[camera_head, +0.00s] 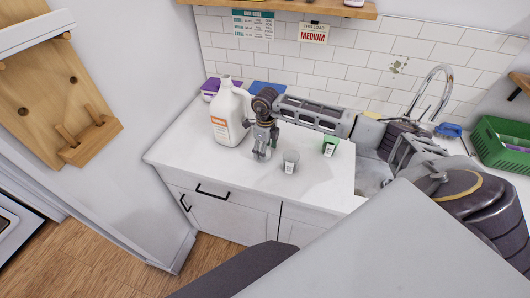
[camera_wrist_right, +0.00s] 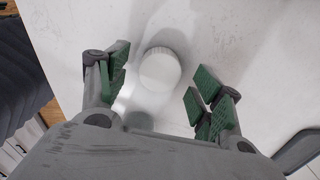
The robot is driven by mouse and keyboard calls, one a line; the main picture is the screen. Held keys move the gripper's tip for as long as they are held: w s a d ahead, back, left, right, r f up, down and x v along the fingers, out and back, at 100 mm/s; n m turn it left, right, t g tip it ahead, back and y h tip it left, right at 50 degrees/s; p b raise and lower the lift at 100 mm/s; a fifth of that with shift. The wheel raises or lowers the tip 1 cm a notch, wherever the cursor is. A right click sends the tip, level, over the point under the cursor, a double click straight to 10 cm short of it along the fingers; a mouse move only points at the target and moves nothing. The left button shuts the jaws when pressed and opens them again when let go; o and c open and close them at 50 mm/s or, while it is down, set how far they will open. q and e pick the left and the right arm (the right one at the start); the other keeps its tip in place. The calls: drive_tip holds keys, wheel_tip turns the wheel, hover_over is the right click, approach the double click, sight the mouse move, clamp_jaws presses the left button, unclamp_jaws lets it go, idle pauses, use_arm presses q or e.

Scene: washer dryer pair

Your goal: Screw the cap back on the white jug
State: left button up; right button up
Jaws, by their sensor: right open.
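The white jug (camera_head: 229,120) with an orange and white label stands upright near the back left of the counter. No cap shows on its neck. My right gripper (camera_head: 262,152) is open and points down at the counter, just right of the jug. In the right wrist view a round white cap (camera_wrist_right: 160,69) with a ribbed edge lies between and slightly beyond the open green-padded fingers of this gripper (camera_wrist_right: 157,90), touching neither. In the head view I cannot clearly make out the cap by the gripper. My left gripper is out of view.
A small grey cup (camera_head: 290,161) and a green-and-white container (camera_head: 330,147) stand right of the gripper. Purple (camera_head: 210,88) and blue (camera_head: 270,89) items sit behind the jug. The sink faucet (camera_head: 432,85) and a green basket (camera_head: 500,143) are at right. The counter's front left is clear.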

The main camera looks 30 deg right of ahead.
drive_tip(key=shift+f, duration=0.3)
drive_tip(key=shift+c, duration=0.5)
drive_tip(key=c, duration=0.7)
